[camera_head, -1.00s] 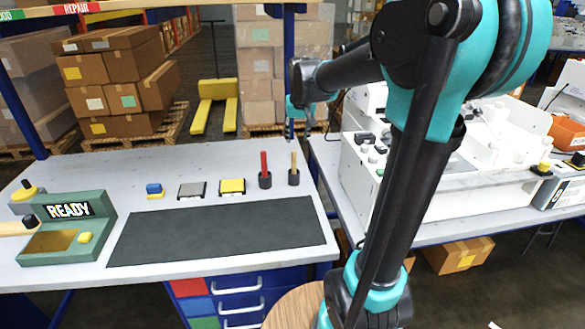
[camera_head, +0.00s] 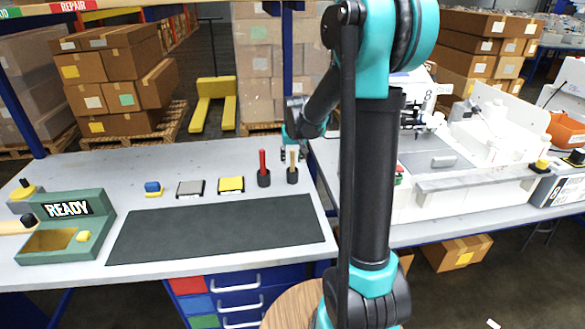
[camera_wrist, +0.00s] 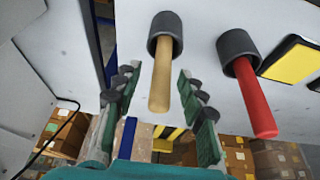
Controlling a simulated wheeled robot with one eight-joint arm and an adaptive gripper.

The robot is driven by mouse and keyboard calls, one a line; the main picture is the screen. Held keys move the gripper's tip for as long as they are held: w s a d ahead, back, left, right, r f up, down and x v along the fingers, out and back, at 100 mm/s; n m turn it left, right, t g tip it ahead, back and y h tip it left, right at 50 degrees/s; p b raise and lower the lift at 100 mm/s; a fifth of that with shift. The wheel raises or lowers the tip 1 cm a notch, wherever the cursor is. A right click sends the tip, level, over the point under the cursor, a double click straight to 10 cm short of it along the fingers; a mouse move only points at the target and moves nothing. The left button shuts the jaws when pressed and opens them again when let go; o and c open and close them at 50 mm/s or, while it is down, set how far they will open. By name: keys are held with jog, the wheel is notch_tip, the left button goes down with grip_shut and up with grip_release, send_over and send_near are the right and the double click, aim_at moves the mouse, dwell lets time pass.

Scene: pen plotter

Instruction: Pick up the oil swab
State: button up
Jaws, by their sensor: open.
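Two handled tools stand in dark round holders at the back right of the bench. One has a tan wooden handle (camera_head: 293,159), the other a red handle (camera_head: 262,160). No label shows which is the oil swab. My gripper (camera_head: 291,150) is at the tan handle in the head view. In the wrist view my gripper (camera_wrist: 158,85) is open, with the tan handle (camera_wrist: 160,85) showing between its fingers, not clamped. The red handle (camera_wrist: 252,98) is outside the fingers, to the right. The tool ends are hidden inside the holders.
A yellow-topped pad (camera_head: 231,184), a grey pad (camera_head: 190,188) and a blue block (camera_head: 153,187) sit left of the holders. A dark mat (camera_head: 215,228) lies in front. A green READY box (camera_head: 66,230) stands left. White machinery (camera_head: 450,160) is at right.

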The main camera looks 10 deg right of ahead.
jog(key=shift+x, duration=0.95)
grip_shut()
jog(key=shift+r, duration=0.1)
notch_tip(320, 180, up, 20)
